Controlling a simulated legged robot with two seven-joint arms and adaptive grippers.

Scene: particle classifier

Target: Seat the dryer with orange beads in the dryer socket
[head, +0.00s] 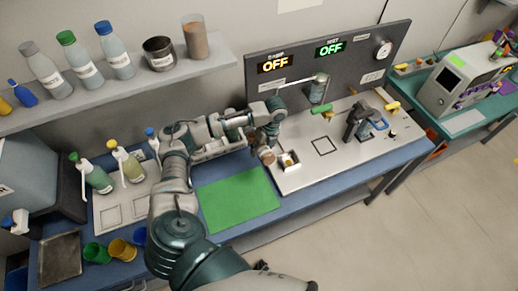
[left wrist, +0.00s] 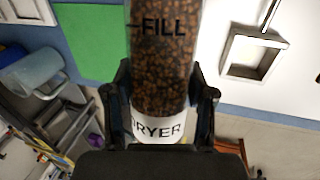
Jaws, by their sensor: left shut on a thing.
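The dryer is a clear tube (left wrist: 162,75) of brown-orange beads, with "FILL" on its side and a white "DRYER" label. My left gripper (head: 268,137) is shut around the tube; its two dark fingers also show in the left wrist view (left wrist: 162,100). In the head view only a small brownish part of the dryer (head: 267,156) shows below the gripper. The dryer socket (head: 289,167), a small square-walled holder, is just right of the dryer. In the left wrist view the socket (left wrist: 262,38) is right of the tube and apart from it. My right gripper is not seen.
A green mat (head: 238,197) lies left of the socket. The pale board (head: 300,180) carries a black square outline and a dark stand (head: 360,118). A grey panel (head: 290,75) with two "OFF" displays stands behind. Bottles and cups are at the left.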

